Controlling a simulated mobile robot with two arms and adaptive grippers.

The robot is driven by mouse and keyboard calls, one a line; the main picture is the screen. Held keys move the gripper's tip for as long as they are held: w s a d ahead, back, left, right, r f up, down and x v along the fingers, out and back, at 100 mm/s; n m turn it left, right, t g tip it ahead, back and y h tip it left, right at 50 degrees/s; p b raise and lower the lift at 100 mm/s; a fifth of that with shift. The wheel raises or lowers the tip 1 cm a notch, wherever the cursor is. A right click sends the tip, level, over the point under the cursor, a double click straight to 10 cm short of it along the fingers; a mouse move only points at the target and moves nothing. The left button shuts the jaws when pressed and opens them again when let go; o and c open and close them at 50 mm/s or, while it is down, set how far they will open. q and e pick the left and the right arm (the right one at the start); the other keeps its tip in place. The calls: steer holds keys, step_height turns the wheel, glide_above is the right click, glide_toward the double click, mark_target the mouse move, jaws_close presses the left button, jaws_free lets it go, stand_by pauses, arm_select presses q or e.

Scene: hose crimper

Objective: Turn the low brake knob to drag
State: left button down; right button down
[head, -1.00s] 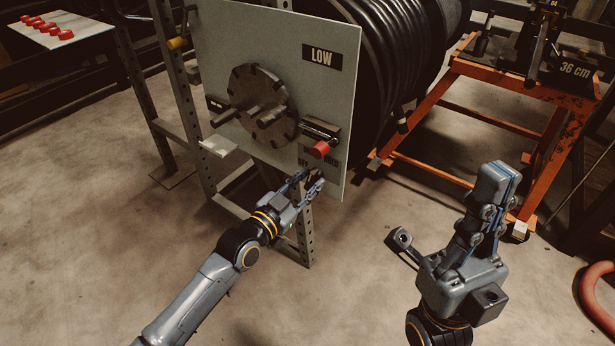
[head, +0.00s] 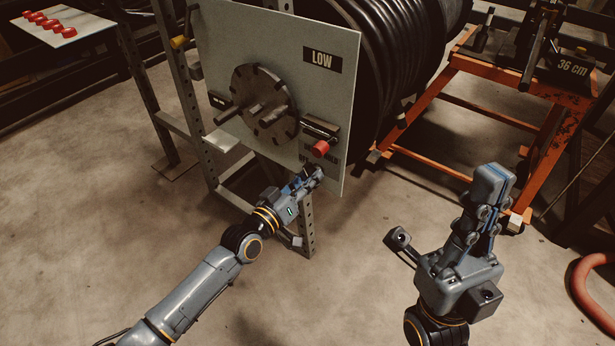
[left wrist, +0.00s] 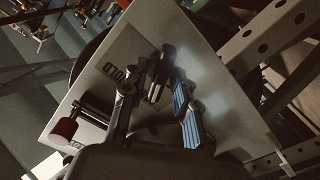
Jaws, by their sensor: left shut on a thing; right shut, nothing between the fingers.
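The grey panel (head: 225,50) carries a LOW sign (head: 322,61). A low brake knob, dark and bar-shaped, shows between my left fingers in the left wrist view (left wrist: 160,73). Lettering that seems to read HOLD (left wrist: 114,70) is beside it on the panel. My left gripper (head: 314,174) is shut on the knob at the panel's lower right. In the head view the fingers hide the knob and some lettering. The knob's exact setting cannot be read. My right gripper (head: 492,180) is shut and empty, pointing up, away from the panel.
A red knob (head: 321,148) sticks out just above my left gripper. A dark notched disc (head: 262,103) projects from the panel. A black hose reel (head: 395,50) stands behind. An orange stand (head: 540,150) is at right. Open floor lies between my arms.

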stand_by(0.3)
arm_select(q)
steer(key=c, duration=1.3)
jaws_free()
steer(key=shift+c, duration=0.2)
steer(key=v, duration=1.2)
